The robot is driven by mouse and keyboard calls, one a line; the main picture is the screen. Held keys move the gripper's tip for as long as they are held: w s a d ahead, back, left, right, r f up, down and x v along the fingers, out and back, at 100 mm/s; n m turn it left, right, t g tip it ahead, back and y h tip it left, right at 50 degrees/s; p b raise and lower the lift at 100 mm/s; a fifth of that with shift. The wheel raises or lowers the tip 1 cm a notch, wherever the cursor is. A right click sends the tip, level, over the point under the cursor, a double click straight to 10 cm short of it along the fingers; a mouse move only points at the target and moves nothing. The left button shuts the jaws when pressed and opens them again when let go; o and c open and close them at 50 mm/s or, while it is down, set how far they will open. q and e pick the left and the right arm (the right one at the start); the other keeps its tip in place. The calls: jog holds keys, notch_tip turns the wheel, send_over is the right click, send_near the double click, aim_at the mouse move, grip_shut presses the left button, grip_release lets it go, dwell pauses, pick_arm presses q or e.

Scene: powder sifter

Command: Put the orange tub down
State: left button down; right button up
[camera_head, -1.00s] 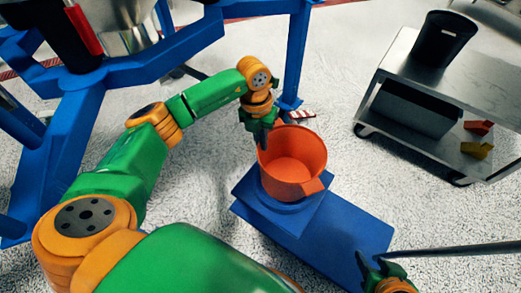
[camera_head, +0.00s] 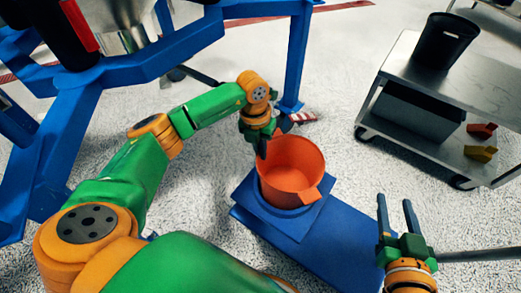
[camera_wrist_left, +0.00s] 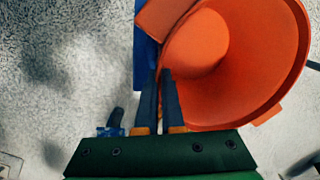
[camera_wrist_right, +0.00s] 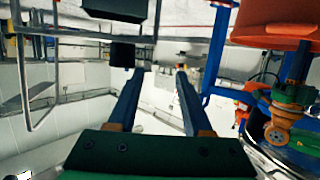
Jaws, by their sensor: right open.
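The orange tub (camera_head: 290,180) sits upright on a round blue plate (camera_head: 288,212) on a blue stand (camera_head: 340,245). My left gripper (camera_head: 262,145) is at the tub's back-left rim. In the left wrist view its fingers (camera_wrist_left: 160,100) are close together with the tub wall between them, one finger inside the tub (camera_wrist_left: 250,70) and one outside. My right gripper (camera_head: 396,212) is open and empty, right of the stand. In the right wrist view its fingers (camera_wrist_right: 160,75) are spread, and the tub (camera_wrist_right: 275,22) shows at the upper right.
A grey metal cart (camera_head: 395,75) stands at the right, with a black bin (camera_head: 443,42) on top and red (camera_head: 481,130) and yellow (camera_head: 480,153) pieces on its lower shelf. A blue frame (camera_head: 125,65) fills the upper left. Floor between stand and cart is clear.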

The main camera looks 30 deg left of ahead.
pick_arm(q)
jog(key=c, duration=1)
grip_release()
jog(key=shift+c, duration=0.2)
pick_arm(e)
jog(key=shift+r, duration=0.1)
pick_arm(q)
notch_tip(320, 180, up, 12)
jog(key=p, duration=0.5)
jog(key=shift+a+r, duration=0.15)
jog(key=shift+a, duration=0.3)
pick_arm(e)
jog(key=s+d+f+g+h, duration=0.1)
jog(key=s+d+f+g, duration=0.1)
jog(key=s+f+g, duration=0.3)
jog(key=s+d+f+g+h, duration=0.1)
jog(key=s+d+f+g, duration=0.1)
jog(key=s+f+g, duration=0.4)
jog(key=s+f, duration=0.3)
jog(key=f, duration=0.3)
jog(key=shift+d+f+m+g+h, duration=0.3)
jog(key=shift+f+h, duration=0.05)
jog(key=shift+h, duration=0.05)
pick_arm(q)
jog(key=shift+s, duration=0.1)
